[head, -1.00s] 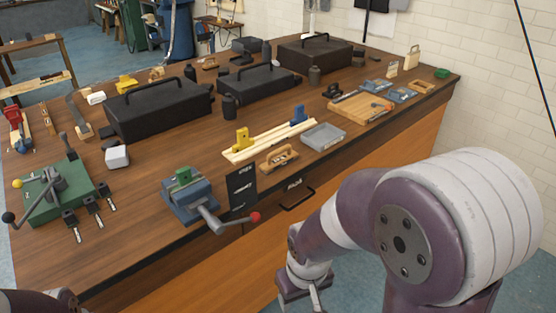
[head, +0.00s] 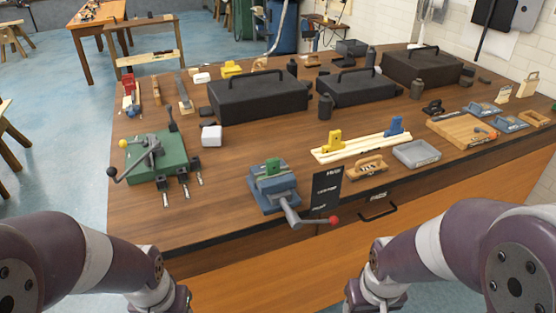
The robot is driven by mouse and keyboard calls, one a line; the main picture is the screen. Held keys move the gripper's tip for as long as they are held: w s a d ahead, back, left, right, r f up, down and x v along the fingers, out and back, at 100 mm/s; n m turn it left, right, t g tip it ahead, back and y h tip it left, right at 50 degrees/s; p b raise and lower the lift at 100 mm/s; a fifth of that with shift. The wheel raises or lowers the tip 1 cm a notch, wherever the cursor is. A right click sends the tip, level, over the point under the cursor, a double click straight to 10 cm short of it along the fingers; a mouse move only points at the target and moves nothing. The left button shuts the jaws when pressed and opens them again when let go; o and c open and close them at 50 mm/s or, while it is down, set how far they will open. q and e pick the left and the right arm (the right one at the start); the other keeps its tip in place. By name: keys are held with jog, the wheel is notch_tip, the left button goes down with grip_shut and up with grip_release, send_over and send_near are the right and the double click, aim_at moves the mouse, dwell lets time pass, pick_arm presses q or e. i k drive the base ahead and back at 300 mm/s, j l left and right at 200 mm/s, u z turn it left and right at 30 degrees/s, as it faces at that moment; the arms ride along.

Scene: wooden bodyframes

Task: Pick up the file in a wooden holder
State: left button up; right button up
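A long, narrow wooden piece with a grey strip along it (head: 184,92) lies at the back left of the workbench (head: 235,185). It may be the file in its holder, but it is too small to be sure. A wooden block with a handle-like top (head: 367,168) lies near the front edge. My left gripper (head: 176,302) and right gripper (head: 372,299) are at the bottom of the head view, in front of the bench and apart from everything on it. Their fingers are cut off by the frame, so their opening is hidden.
A blue vise (head: 273,190) with a red-tipped handle stands at the front edge. A green clamping plate (head: 160,158) is at left, and black toolboxes (head: 258,96) stand behind. A grey tray (head: 417,153) is at right.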

aim_at(359, 172)
jog(key=i+l+u, duration=0.35)
jog(key=i+l, duration=0.15)
jog(key=l, duration=0.2)
jog(key=i+l+u, duration=0.15)
jog(key=l, duration=0.25)
jog(key=i, duration=0.1)
